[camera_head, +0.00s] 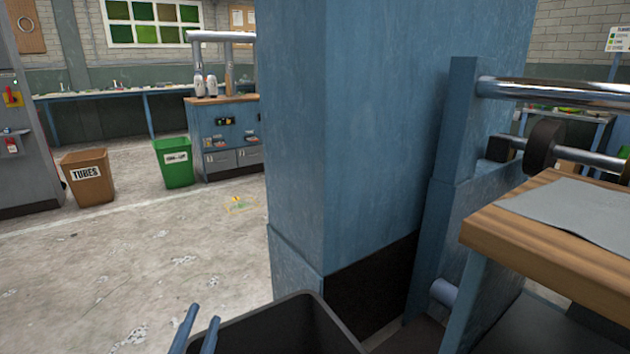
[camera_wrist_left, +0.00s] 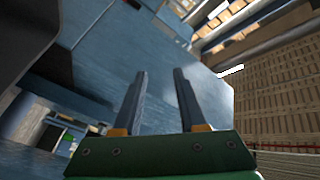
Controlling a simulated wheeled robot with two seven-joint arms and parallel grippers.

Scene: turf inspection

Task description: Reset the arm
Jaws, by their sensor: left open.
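My left gripper (camera_head: 200,325) shows only as two blue-grey fingertips at the bottom edge of the head view. It is beside the left rim of a dark open bin. In the left wrist view my left gripper (camera_wrist_left: 158,72) points up with its two dark fingers apart and nothing between them. A blue surface fills much of the view behind the fingers. My right gripper is in neither view. The rest of my left arm is hidden below the head view.
A large blue column (camera_head: 365,130) stands close ahead. The dark bin (camera_head: 262,322) is at its foot. A wooden-topped bench (camera_head: 540,252) is at the right. A brown TUBES bin (camera_head: 88,186) and a green bin (camera_head: 178,172) stand farther back. The concrete floor at left is clear.

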